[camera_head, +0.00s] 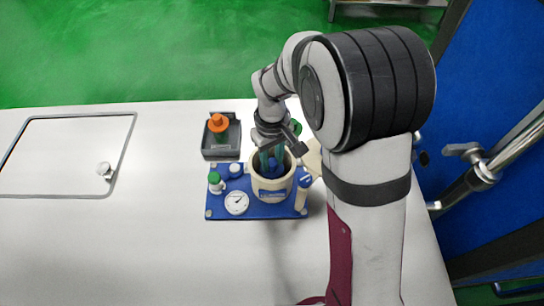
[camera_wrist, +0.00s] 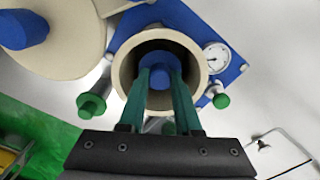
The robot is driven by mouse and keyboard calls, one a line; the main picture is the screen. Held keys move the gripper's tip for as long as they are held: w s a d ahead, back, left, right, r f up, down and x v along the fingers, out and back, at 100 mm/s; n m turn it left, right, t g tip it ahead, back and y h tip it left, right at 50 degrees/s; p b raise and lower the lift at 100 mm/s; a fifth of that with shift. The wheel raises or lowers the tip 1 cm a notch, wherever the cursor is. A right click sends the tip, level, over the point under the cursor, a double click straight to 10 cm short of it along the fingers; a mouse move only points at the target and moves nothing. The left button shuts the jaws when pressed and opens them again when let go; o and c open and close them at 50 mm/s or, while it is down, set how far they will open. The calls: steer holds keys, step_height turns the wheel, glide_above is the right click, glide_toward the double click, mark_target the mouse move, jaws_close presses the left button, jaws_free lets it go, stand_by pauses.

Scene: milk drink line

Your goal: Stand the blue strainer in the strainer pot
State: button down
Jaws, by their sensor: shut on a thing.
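The blue strainer (camera_wrist: 158,72) is inside the mouth of the cream strainer pot (camera_wrist: 119,70), with its blue top between the two green fingertips in the wrist view. My gripper (camera_wrist: 160,76) is shut on it from above. In the head view my gripper (camera_head: 271,157) reaches down into the strainer pot (camera_head: 271,189), and a bit of blue shows between the fingers. The strainer's lower part is hidden, so I cannot tell whether it touches the pot's floor.
The pot stands on a blue board (camera_head: 262,211) with a dial gauge (camera_head: 237,203) and a green-capped fitting (camera_head: 215,180). A grey tray (camera_head: 222,153) holding an orange-topped item is behind. A cream round piece with a blue knob (camera_wrist: 22,29) is close by.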

steer(key=shift+f, duration=0.35)
steer(key=c, duration=0.5)
jaws_free()
step_height(320, 180, up, 16)
steer(key=shift+f, duration=0.1)
steer(key=s+d+f+m, duration=0.1)
steer(key=s+m, duration=0.3)
steer(key=s, duration=0.4)
steer(key=s+d+f+m+y, duration=0.1)
steer(key=s+d+m, duration=0.1)
steer(key=s, duration=0.6)
steer(key=s+d+f+m, duration=0.2)
steer(key=s+m, duration=0.3)
steer(key=s, duration=0.3)
steer(key=shift+d+m+y, duration=0.3)
steer(key=shift+y, duration=0.1)
